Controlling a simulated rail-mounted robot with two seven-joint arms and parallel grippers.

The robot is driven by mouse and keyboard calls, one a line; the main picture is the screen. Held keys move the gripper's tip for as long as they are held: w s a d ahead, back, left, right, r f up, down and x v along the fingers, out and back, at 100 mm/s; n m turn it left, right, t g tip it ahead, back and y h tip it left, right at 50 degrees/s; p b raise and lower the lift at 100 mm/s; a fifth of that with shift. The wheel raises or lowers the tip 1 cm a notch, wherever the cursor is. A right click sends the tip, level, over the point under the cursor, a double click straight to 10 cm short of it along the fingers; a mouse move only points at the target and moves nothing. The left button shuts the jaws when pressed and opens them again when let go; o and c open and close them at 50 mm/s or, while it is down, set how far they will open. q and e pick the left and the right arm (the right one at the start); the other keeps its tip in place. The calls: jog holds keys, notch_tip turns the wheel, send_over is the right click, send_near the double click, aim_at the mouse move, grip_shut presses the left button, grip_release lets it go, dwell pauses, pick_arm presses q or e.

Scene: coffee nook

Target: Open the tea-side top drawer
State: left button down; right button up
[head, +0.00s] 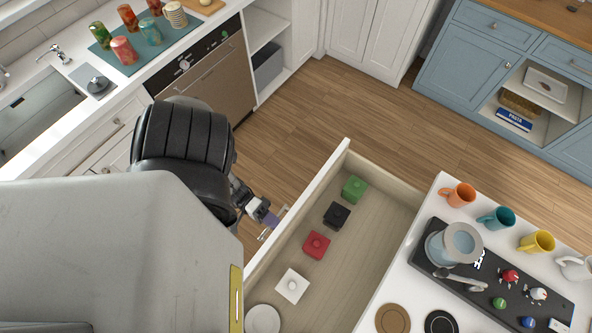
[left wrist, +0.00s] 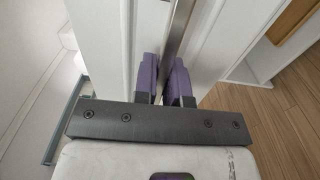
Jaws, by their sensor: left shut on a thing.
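The drawer (head: 352,232) stands pulled well out from under the white counter, and its inside is in plain sight in the head view. My left gripper (head: 266,217) is at the outer side of the drawer's white front panel, on its metal handle (head: 284,211). In the left wrist view, the purple fingers of the left gripper (left wrist: 164,78) are shut around the long handle bar (left wrist: 178,38). Part of the handle is hidden by the fingers. My right gripper does not show in either view.
In the drawer lie green (head: 354,189), black (head: 336,215), red (head: 316,245) and white (head: 292,286) knobbed boxes. The counter holds mugs (head: 496,218) and a dark tray (head: 430,258). A blue cabinet (head: 470,60) stands at the back right. Wooden floor (head: 340,105) is clear between.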

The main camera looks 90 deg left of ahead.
pick_arm(q)
jog(key=c, duration=1.2)
grip_release()
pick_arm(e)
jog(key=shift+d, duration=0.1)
